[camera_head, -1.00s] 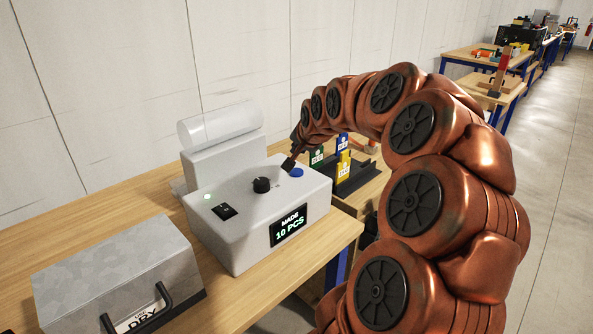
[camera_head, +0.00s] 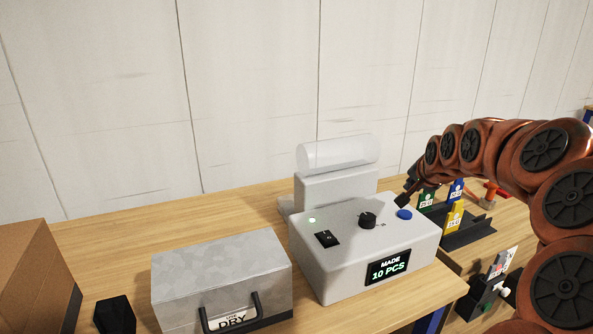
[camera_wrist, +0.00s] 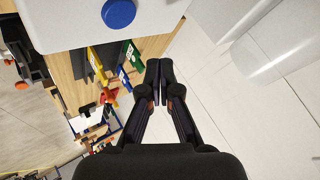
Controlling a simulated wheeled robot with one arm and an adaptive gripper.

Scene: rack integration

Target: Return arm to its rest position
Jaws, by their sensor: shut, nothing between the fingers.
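My gripper (camera_head: 405,199) is at the end of my copper-coloured arm, above the back right part of a white machine (camera_head: 345,265). In the wrist view my gripper (camera_wrist: 158,70) has its two dark fingers together, with nothing between them. The machine has a blue button (camera_head: 404,214), a black knob (camera_head: 367,221), a black switch, a lit green lamp and a display reading "MADE 10 PCS". The blue button also shows at the top of the wrist view (camera_wrist: 118,13). The fingertips appear apart from the button.
A grey case (camera_head: 222,275) marked "DRY" stands left of the machine on the wooden table (camera_head: 110,235). A cardboard box (camera_head: 32,275) is at far left. Green, blue and yellow tagged holders (camera_head: 455,218) stand behind right. A pale wall (camera_head: 250,90) closes the back.

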